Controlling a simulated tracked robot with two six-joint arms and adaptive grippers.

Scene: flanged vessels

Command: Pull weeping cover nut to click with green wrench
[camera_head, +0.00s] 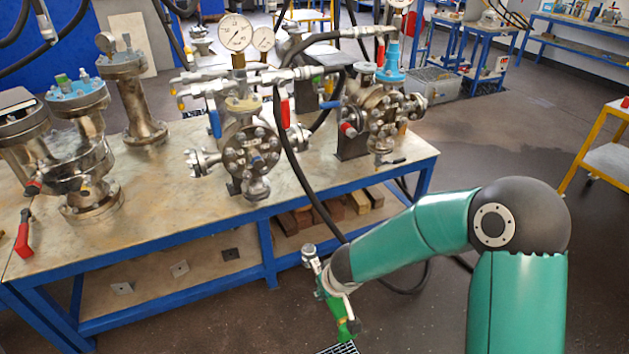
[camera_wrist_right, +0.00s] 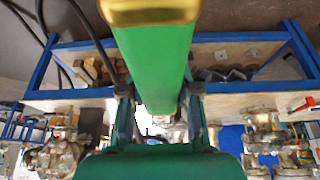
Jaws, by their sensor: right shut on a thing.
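My right gripper (camera_head: 327,287) is shut on the green wrench (camera_head: 342,318), in the air in front of the bench and below its top. The wrench's green handle points down, and a metal end (camera_head: 309,253) shows at the upper left. In the right wrist view the green wrench (camera_wrist_right: 155,50) runs between the two fingers, with a gold end towards the camera. Flanged vessels with bolted covers stand on the bench: a middle one (camera_head: 250,150) and a right one (camera_head: 380,118). I cannot tell which cover nut weeps. The wrench is apart from both. My left gripper is out of view.
The blue-framed bench (camera_head: 150,205) has wooden blocks (camera_head: 330,208) on its lower shelf. More flanged vessels (camera_head: 80,150) stand at the left, near a red-handled tool (camera_head: 22,238). A black hose (camera_head: 300,175) hangs over the bench's front edge. A yellow trolley (camera_head: 608,155) stands far right.

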